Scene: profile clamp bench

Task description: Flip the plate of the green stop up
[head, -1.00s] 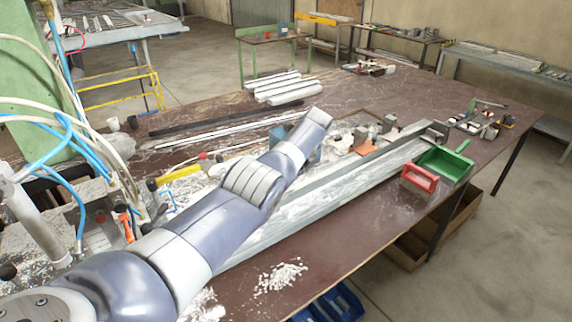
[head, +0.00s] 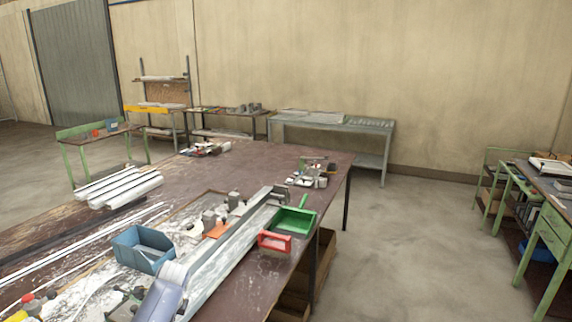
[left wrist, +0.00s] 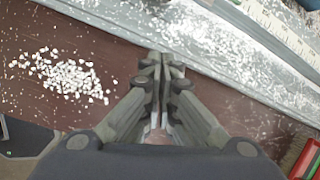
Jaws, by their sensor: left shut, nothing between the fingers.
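My left gripper (left wrist: 165,62) shows in the left wrist view with its fingers shut and empty. It is over the brown bench top, at the near edge of a long grey metal profile (left wrist: 205,45). The same profile (head: 225,250) runs along the bench in the head view. My right gripper is not in view.
A blue bin (head: 143,250) stands left of the profile. White chips (left wrist: 68,78) lie on the bench.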

